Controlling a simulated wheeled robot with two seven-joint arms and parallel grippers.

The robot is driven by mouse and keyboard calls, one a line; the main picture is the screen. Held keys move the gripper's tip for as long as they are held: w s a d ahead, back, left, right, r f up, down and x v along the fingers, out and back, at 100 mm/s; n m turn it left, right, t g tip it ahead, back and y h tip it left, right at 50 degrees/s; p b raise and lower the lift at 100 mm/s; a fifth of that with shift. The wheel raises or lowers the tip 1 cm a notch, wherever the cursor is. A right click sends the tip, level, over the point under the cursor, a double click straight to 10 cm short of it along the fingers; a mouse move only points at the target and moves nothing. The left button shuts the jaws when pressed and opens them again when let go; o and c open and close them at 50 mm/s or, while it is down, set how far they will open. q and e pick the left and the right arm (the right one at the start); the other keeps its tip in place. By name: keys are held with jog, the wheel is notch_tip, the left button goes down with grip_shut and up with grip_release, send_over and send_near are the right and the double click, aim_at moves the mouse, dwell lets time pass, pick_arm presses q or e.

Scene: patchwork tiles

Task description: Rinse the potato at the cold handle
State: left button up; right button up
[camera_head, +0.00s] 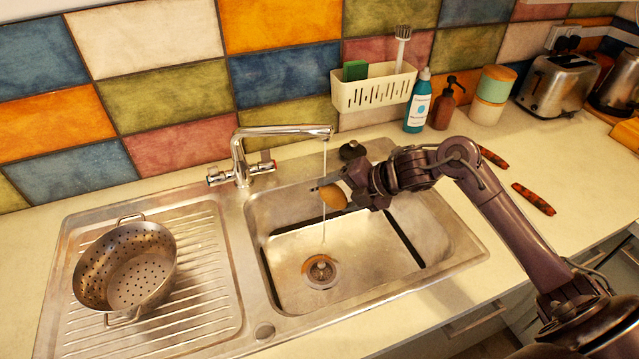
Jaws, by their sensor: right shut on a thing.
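My right gripper (345,192) reaches in from the right, shut on a brown potato (333,197) above the sink basin (290,248). A thin stream of water (324,170) falls from the spout of the chrome tap (285,131) towards the drain (320,270). The potato is at the stream, and the water seems to meet its left side. The tap has a left handle (214,176) and a right handle (265,162); I cannot tell which is the cold one. My left gripper is out of view.
A metal colander (127,268) stands on the ribbed drainboard. Two dark red items (534,198) lie on the right counter.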

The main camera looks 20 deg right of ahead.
jog(key=s, duration=0.3)
jog(key=shift+s+d, duration=0.1)
jog(key=shift+s, duration=0.3)
dwell(1.1)
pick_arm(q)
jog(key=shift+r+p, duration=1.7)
pick_arm(e)
jog(key=s+r, duration=0.4)
jog(key=s, duration=0.1)
jog(key=shift+d, duration=0.2)
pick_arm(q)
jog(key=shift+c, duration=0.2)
